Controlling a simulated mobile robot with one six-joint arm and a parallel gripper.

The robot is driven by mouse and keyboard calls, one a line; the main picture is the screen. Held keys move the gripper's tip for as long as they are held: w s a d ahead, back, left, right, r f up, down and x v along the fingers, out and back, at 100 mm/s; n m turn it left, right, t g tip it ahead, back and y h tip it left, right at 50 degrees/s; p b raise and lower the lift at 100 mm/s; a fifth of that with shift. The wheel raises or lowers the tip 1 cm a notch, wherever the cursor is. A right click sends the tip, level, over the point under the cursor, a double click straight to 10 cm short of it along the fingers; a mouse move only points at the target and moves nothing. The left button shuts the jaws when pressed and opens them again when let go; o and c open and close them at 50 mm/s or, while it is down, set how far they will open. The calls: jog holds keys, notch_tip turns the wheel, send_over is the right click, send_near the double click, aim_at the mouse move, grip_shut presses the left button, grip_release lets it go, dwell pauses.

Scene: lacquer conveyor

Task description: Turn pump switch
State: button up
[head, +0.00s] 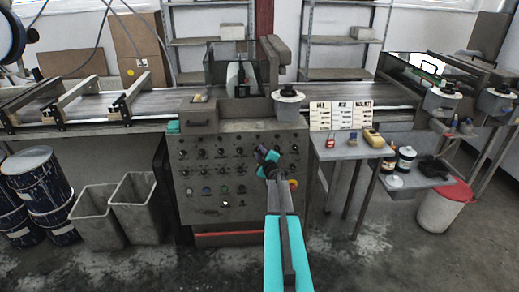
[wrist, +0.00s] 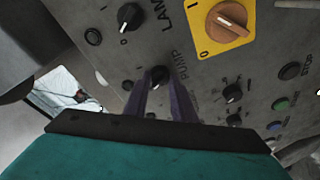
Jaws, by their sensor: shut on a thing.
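The pump switch (wrist: 160,74) is a small black rotary knob on the grey control panel (head: 205,172), with the label PUMP beside it in the wrist view. My gripper (wrist: 161,88) is shut on this knob, with its two purple fingers on either side of it. The fingers partly cover the knob, so I cannot tell which position it points to. In the head view my gripper (head: 264,154) reaches the right part of the panel and hides the knob.
A lamp knob (wrist: 130,17) and a large orange rotary switch on a yellow plate (wrist: 228,20) are close by. More black knobs (wrist: 232,93) and coloured buttons (wrist: 280,103) line the panel. A side table (head: 350,147) stands right of the panel.

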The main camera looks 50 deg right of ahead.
jog(key=shift+w+r+n+p, duration=0.1)
jog(key=shift+n+p, duration=0.55)
jog(key=shift+n, duration=0.45)
jog(key=o, duration=1.1)
jog(key=shift+c, duration=0.2)
jog(key=shift+s, duration=0.2)
jog(key=b+v, duration=0.1)
jog(key=v, duration=1.2)
jog(key=shift+s+r+b, duration=0.2)
jog(key=shift+r+b, duration=0.1)
jog(key=shift+r, duration=0.05)
jog(key=shift+a, duration=0.15)
